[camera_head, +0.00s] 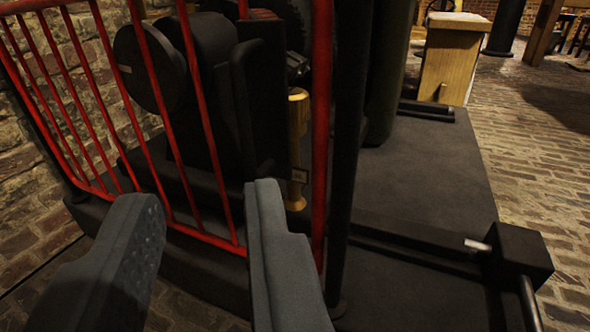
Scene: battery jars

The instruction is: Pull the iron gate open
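The iron gate (203,110) is a frame of red bars that fills the left and middle of the head camera view. Its thick red end post (320,130) stands beside a dark upright post (345,150). My gripper (205,195) is in front of the gate with its two grey fingers wide apart. Red bars and the gate's lower rail show between the fingers. The right finger is close to the end post in the picture; I cannot tell whether it touches. No handle or latch is clearly visible.
Behind the gate stand dark machinery (205,80) and a wooden post (297,140). A black block with a rod (518,262) sits on the dark platform (430,165) at right. A wooden cabinet (453,58) stands behind. Brick floor (545,170) is open at far right.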

